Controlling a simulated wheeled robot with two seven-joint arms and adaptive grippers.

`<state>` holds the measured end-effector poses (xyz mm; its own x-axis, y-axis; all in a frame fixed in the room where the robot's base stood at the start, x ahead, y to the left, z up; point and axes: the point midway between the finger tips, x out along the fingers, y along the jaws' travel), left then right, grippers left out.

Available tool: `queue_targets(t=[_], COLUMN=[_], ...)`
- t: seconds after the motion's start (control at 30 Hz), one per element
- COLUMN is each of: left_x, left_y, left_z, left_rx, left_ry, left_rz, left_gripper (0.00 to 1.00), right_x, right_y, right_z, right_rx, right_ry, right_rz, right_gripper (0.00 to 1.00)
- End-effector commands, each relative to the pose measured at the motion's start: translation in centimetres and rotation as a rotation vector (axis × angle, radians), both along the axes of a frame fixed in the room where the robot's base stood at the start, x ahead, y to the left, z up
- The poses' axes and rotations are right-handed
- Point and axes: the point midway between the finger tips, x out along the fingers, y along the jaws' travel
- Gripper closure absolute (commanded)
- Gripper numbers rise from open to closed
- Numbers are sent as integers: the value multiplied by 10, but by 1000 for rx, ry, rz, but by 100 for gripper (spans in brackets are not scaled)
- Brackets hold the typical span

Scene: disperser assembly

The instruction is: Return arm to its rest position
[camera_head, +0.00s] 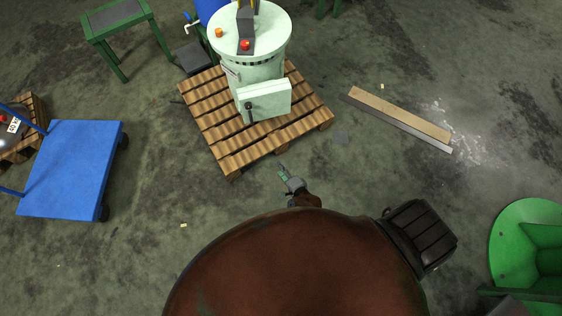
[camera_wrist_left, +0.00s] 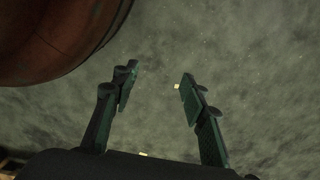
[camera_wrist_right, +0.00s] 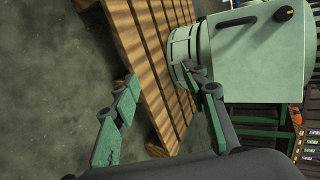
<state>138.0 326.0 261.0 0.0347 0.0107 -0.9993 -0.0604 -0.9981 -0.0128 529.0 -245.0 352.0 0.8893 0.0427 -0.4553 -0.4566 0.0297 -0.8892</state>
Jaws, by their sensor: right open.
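My right gripper (camera_head: 282,168) shows small in the head view, just in front of the pallet's near edge. In the right wrist view my right gripper (camera_wrist_right: 165,77) has its green fingers spread with nothing between them. The pale green machine (camera_wrist_right: 245,60) and the pallet (camera_wrist_right: 150,60) lie beyond the fingers there. My left gripper (camera_wrist_left: 160,72) shows only in the left wrist view. Its fingers are spread and empty above the grey floor.
The pale green machine (camera_head: 253,66) stands on the wooden pallet (camera_head: 222,140). A blue cart (camera_head: 72,168) is at left, a green stool (camera_head: 117,17) at upper left. A wooden plank (camera_head: 400,113) lies at right, a green round object (camera_head: 512,228) at lower right. Floor between is mostly bare.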

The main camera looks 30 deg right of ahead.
Motion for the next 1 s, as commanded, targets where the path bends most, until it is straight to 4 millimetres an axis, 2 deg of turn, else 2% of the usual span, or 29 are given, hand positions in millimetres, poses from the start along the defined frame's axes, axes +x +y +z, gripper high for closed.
queue_targets(t=[0.33, 0.47, 0.57, 0.67, 0.8, 0.87, 1.0], left_x=[0, -4, -14, -28, -52, -63, -87], left_y=[0, 0, 0, 1, 4, 5, 8], left_z=[0, -1, -5, -10, -16, -18, -19], left_rx=[0, 0, 1, 3, 5, 5, 8], left_ry=[0, 0, 0, -1, -2, -1, -1], left_rz=[0, -2, -8, -17, -31, -36, -49], left_gripper=[60, 60, 60, 60, 60, 60, 60], right_x=[0, -17, -57, -117, -213, -256, -356], right_y=[0, -3, -10, -19, -36, -43, -62], right_z=[0, -8, -28, -54, -86, -96, -110], right_rx=[0, -58, -189, -366, -596, -679, -834], right_ry=[0, 35, 115, 230, 391, 456, 589], right_rz=[0, 39, 139, 299, 563, 682, 967], right_gripper=[59, 59, 59, 59, 59, 59, 59])
